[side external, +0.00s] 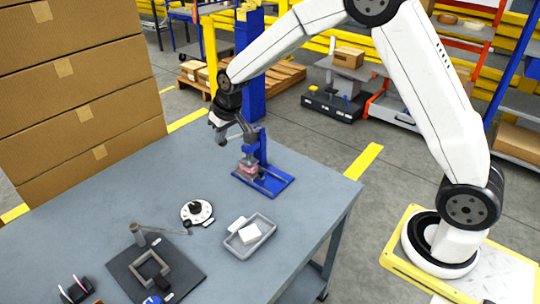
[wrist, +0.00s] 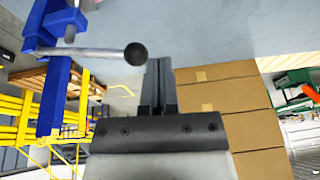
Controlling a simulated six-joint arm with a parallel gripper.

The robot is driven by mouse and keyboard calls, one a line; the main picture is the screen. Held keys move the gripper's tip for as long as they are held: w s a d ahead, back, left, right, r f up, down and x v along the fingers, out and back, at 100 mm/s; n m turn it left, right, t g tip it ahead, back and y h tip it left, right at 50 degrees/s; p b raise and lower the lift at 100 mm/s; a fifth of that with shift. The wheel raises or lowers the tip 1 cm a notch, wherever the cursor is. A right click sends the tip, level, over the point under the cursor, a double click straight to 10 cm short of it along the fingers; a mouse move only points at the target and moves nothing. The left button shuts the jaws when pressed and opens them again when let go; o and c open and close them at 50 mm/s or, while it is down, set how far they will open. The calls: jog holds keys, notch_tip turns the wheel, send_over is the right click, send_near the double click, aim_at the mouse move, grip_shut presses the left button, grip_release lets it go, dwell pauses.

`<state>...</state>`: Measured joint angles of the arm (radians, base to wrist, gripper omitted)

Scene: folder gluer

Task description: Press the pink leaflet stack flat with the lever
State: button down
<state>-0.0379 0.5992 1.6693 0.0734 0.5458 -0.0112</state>
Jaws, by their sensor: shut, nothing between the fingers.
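A blue lever press (side external: 264,182) stands on the grey table, with a pink leaflet stack (side external: 248,168) on its base under a grey pressing plate. Whether the plate touches the stack is too small to tell. The press's lever is a grey rod with a black ball knob (wrist: 135,54) in the wrist view, where the blue press frame (wrist: 50,90) is at the left. My gripper (side external: 221,139) is shut and empty. In the wrist view its fingers (wrist: 158,66) point just right of the knob, and a touch cannot be made out. The stack is not seen there.
A grey tray (side external: 262,222) with white items and a white round dial (side external: 197,212) lie on the near part of the table. A dark mat (side external: 130,275) with a square frame is at the near left. Stacked cardboard boxes (side external: 75,75) stand at the left.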

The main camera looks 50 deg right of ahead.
notch_tip(320, 180, up, 7)
jog(key=s+a, duration=0.1)
jog(key=s, duration=0.1)
jog(key=shift+s+a+r, duration=0.15)
jog(key=shift+s+a, duration=0.05)
jog(key=shift+a, duration=0.1)
jog(key=s+d+f, duration=0.2)
jog(key=s+f, duration=0.2)
jog(key=s, duration=0.7)
jog(key=s+d+f+g, duration=0.1)
jog(key=s+f, duration=0.3)
jog(key=s, duration=0.8)
jog(key=shift+s+d+h, duration=0.25)
jog(key=shift+d+h, duration=0.05)
jog(key=shift+d, duration=0.35)
